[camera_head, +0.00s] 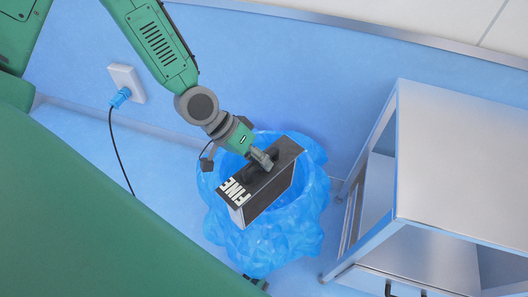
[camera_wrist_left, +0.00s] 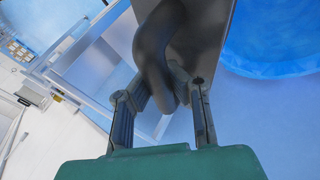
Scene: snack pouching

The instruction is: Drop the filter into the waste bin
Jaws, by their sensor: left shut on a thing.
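The filter (camera_head: 268,190) is a dark box with white "FINE" lettering on its end and a handle on top. My left gripper (camera_head: 262,159) is shut on the handle, and the filter hangs tilted from it. The waste bin (camera_head: 300,240), lined with a crumpled blue bag, is beneath the filter in the head view, which hides much of its opening. The left wrist view shows my left gripper (camera_wrist_left: 163,92) around the dark handle, the filter's grey face (camera_wrist_left: 205,30), and the blue bin (camera_wrist_left: 270,45) at upper right. My right gripper is not in view.
A metal cart (camera_head: 465,165) with shelves stands right of the bin. A wall socket (camera_head: 126,82) with a blue plug and black cable is at left. The blue wall runs behind the bin. Some blue floor shows left of the bin.

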